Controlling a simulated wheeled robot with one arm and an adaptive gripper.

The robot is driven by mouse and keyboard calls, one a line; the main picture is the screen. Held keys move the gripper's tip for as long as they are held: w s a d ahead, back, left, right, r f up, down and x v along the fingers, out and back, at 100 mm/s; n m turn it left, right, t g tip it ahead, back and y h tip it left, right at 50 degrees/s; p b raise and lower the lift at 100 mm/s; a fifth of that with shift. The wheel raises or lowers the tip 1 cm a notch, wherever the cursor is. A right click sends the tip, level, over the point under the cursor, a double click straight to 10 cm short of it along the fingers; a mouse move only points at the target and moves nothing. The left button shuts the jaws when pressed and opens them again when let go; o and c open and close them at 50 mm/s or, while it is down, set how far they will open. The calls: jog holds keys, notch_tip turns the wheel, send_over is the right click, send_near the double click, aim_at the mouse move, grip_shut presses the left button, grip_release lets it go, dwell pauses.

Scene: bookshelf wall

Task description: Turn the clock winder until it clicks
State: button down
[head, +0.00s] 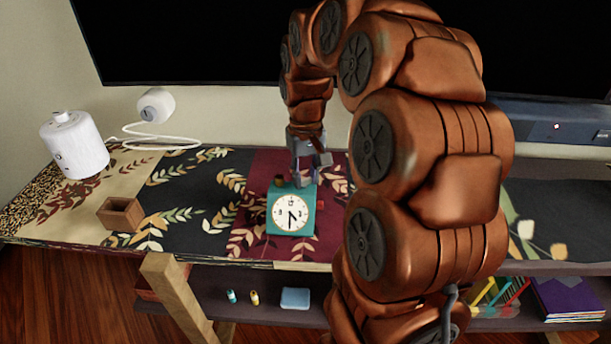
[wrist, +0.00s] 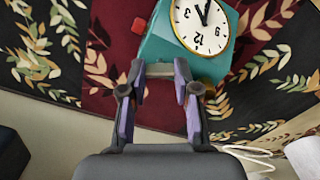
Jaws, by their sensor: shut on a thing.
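The teal clock (head: 291,209) stands upright on the dark red part of the patterned cloth, its white face toward the head camera. A small brown knob (head: 278,181) shows on its top left. In the wrist view the clock (wrist: 205,66) appears upside down, with a red knob (wrist: 138,25) on its side. My gripper (head: 306,178) comes down from above behind the clock's upper right. In the wrist view my gripper (wrist: 160,75) has its fingers at the clock's top and back edge, shut on a small part there, which I take as the clock winder; the fingers mostly hide it.
A small brown open box (head: 121,214) and a white cylindrical device (head: 74,145) stand to the left. A white corded object (head: 156,105) lies near the wall. A black screen (head: 190,42) hangs behind. The cloth left of the clock is mostly clear.

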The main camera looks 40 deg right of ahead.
jog(key=m, duration=0.4)
jog(key=shift+m+p, duration=0.45)
jog(key=shift+m, duration=1.75)
jog(key=c, duration=0.8)
grip_release()
jog(key=shift+c, duration=0.2)
jog(key=shift+r, duration=0.15)
